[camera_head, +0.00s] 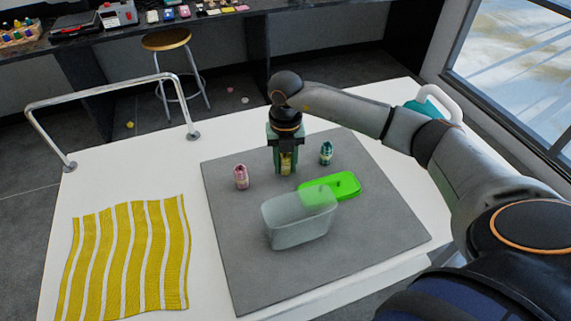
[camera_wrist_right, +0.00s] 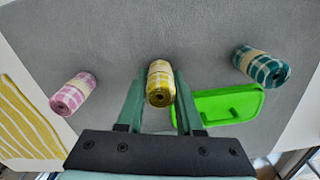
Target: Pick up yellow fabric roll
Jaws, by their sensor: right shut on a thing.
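The yellow fabric roll (camera_head: 286,162) stands upright on the grey mat (camera_head: 240,270), between the fingers of my right gripper (camera_head: 283,160). In the right wrist view the yellow roll (camera_wrist_right: 160,83) sits between the two green fingers of the right gripper (camera_wrist_right: 158,95), which is shut on it. I cannot tell whether the roll is lifted off the mat. My left gripper is not in view.
A pink roll (camera_head: 241,177) stands left of the gripper and a teal roll (camera_head: 326,153) right of it. A clear container (camera_head: 299,218) and green lid (camera_head: 340,186) are in front. Yellow striped fabric (camera_head: 125,260) lies on the white table (camera_head: 130,180). A metal rail (camera_head: 110,83) edges the table.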

